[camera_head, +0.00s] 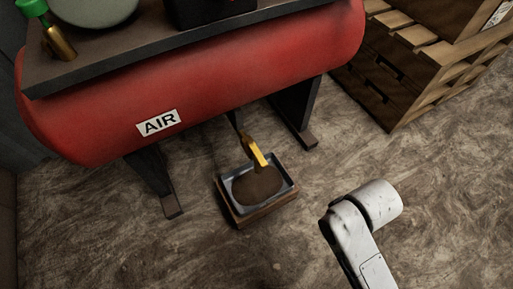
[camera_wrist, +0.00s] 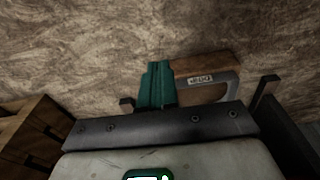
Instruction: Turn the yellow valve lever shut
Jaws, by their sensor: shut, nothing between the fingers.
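The yellow valve lever (camera_head: 254,152) is under the red air tank (camera_head: 200,80) in the head view. It slants down and to the right from a short dark pipe, over a tray of brown dirt (camera_head: 259,186). I cannot see the lever in the wrist view. My gripper (camera_wrist: 158,72) shows there as teal fingers, shut together and empty, in front of the floor and beside the tray's wooden base (camera_wrist: 200,70) in the picture. The gripper is outside the head view, where only my white arm link shows at the lower right. No contact with the lever shows.
Two dark tank feet (camera_head: 173,207) (camera_head: 308,140) stand on either side of the tray. A wooden crate on slats (camera_head: 395,100) stands at the upper right. The stone-like floor (camera_head: 120,250) is clear in front of the tray.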

